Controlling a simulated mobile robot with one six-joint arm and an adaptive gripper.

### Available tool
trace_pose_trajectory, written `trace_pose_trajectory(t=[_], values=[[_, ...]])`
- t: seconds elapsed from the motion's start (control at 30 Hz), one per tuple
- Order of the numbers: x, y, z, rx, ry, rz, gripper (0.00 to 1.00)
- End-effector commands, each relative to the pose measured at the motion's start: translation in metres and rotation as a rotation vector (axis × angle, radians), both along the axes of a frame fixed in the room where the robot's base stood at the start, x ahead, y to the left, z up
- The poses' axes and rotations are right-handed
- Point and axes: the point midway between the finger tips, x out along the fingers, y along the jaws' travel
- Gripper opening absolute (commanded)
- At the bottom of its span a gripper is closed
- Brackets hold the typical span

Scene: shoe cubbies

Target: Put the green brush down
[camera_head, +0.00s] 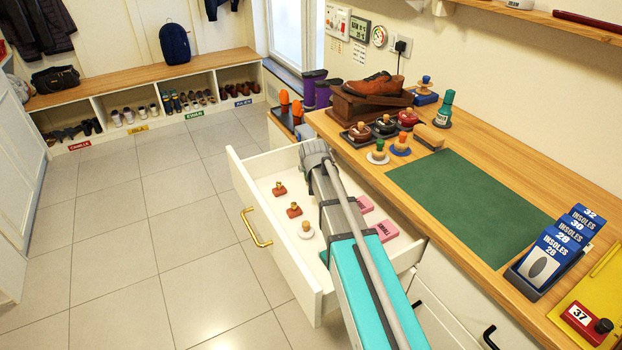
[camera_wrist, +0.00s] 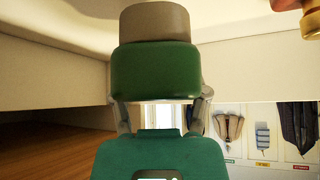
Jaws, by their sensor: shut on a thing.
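The green brush (camera_wrist: 155,72) shows in the wrist view as a rounded dark green body with a tan end (camera_wrist: 155,23). My gripper (camera_wrist: 160,100) is shut on the green body, with a finger at either side. The tan end is close to a pale surface; I cannot tell if it touches. In the head view my arm reaches over the open white drawer (camera_head: 244,201); its links hide my gripper and the held brush there.
The drawer holds small red-brown knobbed items (camera_head: 279,189), a white round one (camera_head: 305,231) and pink blocks (camera_head: 386,230). The counter has a clear green mat (camera_head: 470,205), with knobbed tools, a brown shoe (camera_head: 375,86) and an insole rack (camera_head: 552,255) around it.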

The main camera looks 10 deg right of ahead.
Motion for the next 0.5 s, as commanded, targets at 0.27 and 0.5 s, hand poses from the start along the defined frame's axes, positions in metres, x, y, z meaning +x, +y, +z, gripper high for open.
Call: trace_pose_trajectory(t=[0.27,0.5], values=[[0.002,-0.003,-0.005,0.000,0.000,-0.001,0.02],[0.005,-0.008,-0.024,0.000,0.000,-0.001,0.02]])
